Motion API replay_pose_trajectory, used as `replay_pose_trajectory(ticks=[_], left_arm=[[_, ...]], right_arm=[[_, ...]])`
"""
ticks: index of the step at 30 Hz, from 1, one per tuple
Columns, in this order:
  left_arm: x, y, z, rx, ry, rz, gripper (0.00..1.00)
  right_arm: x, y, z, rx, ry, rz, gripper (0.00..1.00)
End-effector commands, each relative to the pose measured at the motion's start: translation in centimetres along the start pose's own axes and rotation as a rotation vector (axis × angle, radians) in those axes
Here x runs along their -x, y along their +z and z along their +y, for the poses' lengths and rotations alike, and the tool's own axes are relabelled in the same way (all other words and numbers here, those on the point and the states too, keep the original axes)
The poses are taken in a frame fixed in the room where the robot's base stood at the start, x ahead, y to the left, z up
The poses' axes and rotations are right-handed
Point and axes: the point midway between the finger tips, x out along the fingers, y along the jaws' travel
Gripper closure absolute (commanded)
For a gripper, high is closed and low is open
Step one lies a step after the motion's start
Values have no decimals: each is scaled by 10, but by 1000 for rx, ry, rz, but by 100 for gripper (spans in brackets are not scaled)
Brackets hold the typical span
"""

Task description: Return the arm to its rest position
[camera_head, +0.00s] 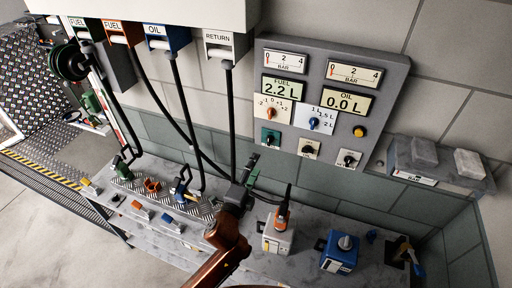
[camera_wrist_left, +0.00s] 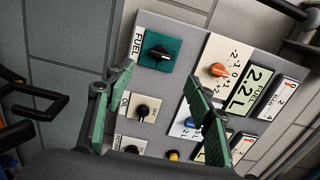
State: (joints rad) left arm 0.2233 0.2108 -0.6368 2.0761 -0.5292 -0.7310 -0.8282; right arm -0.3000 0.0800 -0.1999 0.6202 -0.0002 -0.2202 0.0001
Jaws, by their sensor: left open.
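My left gripper (camera_head: 250,172) is in the middle of the head view, at the end of my brown arm, in front of the lower left of the grey control panel (camera_head: 376,118). In the left wrist view its two green-padded fingers (camera_wrist_left: 158,78) are apart with nothing between them. The panel lies beyond them, with a green FUEL switch (camera_wrist_left: 159,54), an orange dial (camera_wrist_left: 218,70) and a fuel display (camera_wrist_left: 254,88) reading 2.2 L. The oil display (camera_head: 345,102) reads 0.0 L. My right gripper is not in view.
Black hoses (camera_head: 186,110) hang left of the gripper. A ledge with grey blocks (camera_head: 425,152) is at right.

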Motion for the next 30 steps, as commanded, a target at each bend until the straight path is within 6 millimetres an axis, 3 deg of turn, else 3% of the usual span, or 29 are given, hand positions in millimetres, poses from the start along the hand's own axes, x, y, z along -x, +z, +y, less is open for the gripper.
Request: replay_pose_trajectory(ticks=[5, 8, 11, 13, 17, 21, 25, 30], left_arm=[[0, 2, 2, 7, 4, -4, 51], [7, 16, 16, 65, 41, -35, 51], [24, 48, 48, 198, 122, -111, 51], [45, 76, 79, 325, 196, -189, 51], [99, 126, 142, 580, 335, -360, 51], [172, 164, 204, 834, 464, -559, 51], [245, 184, 249, 1037, 560, -747, 51], [316, 193, 281, 1207, 632, -929, 51]], right_arm=[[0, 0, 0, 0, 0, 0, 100], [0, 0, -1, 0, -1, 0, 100], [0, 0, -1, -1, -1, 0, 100], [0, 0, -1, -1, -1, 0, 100], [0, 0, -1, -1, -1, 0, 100], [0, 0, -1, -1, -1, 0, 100], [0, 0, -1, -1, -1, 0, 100], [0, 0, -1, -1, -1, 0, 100]])
